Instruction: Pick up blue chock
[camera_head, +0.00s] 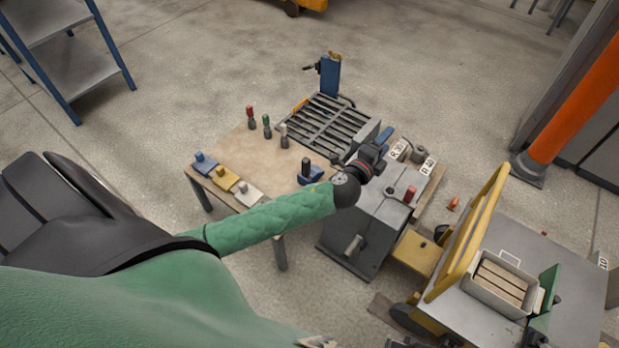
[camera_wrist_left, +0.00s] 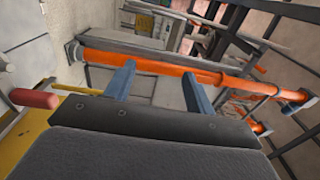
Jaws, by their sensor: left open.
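A blue chock (camera_head: 205,163) with a small raised knob lies at the left end of the wooden table top (camera_head: 262,150), beside a yellow chock (camera_head: 226,179) and a white chock (camera_head: 249,194). My left arm reaches across to the right, past the chocks. My left gripper (camera_head: 385,135) is over the grey machine, well to the right of the blue chock. In the left wrist view its two blue fingers (camera_wrist_left: 158,65) are apart with nothing between them. The blue chock does not show in that view. My right gripper is in neither view.
Red, green and white-grey upright handles (camera_head: 266,126) stand on the table's back edge. A slatted rack (camera_head: 328,126) adjoins the table behind. A yellow-railed cart (camera_head: 470,310) stands right.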

